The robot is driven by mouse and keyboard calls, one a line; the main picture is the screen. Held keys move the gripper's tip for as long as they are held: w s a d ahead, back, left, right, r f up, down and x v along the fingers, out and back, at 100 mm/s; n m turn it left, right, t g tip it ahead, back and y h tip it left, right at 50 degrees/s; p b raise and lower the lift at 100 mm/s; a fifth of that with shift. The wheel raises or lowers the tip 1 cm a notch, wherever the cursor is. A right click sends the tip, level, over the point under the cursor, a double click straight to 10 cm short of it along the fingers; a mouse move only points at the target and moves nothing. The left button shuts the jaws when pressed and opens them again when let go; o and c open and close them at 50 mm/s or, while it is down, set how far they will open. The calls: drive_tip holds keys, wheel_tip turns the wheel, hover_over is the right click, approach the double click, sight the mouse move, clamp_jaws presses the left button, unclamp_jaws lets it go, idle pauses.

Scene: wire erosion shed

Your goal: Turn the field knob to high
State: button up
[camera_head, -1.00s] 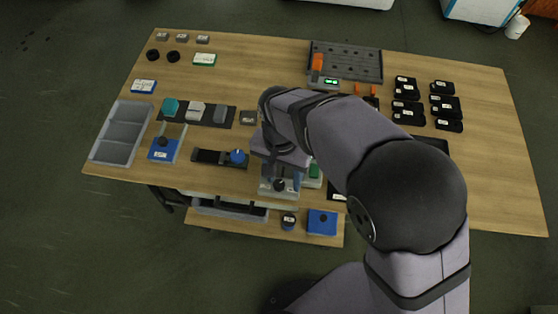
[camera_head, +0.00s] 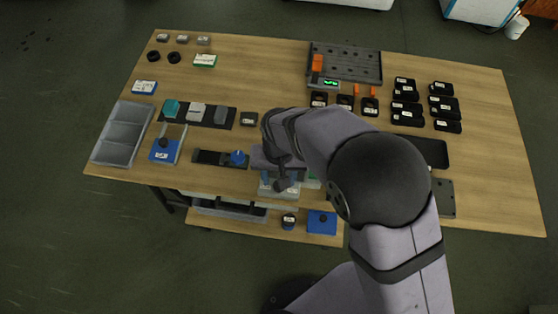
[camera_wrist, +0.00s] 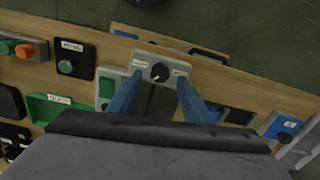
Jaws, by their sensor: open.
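A black round knob (camera_wrist: 160,72) sits on a light grey box near the table's front edge, with a small white label on each side, too small to read surely. A pale mark on the knob points toward the left label. My gripper (camera_wrist: 159,86) is open, its two blue fingers on either side of the knob's near side, apart from it as far as I can tell. In the head view the grey box (camera_head: 266,190) shows under my gripper (camera_head: 284,184), and the knob is mostly hidden by it.
A green rocker switch (camera_wrist: 106,88) stands left of the knob box. A black box with a green button (camera_wrist: 66,66) is further left. A blue knob (camera_head: 237,157) on a black slide lies left of my gripper.

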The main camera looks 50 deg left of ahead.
drive_tip(key=shift+f, duration=1.3)
drive_tip(key=c, duration=1.1)
drive_tip(key=shift+o, duration=0.2)
drive_tip(key=shift+m, duration=2.3)
drive_tip(key=o, duration=1.1)
drive_tip(key=shift+c, duration=0.2)
drive_tip(key=shift+r, duration=0.1)
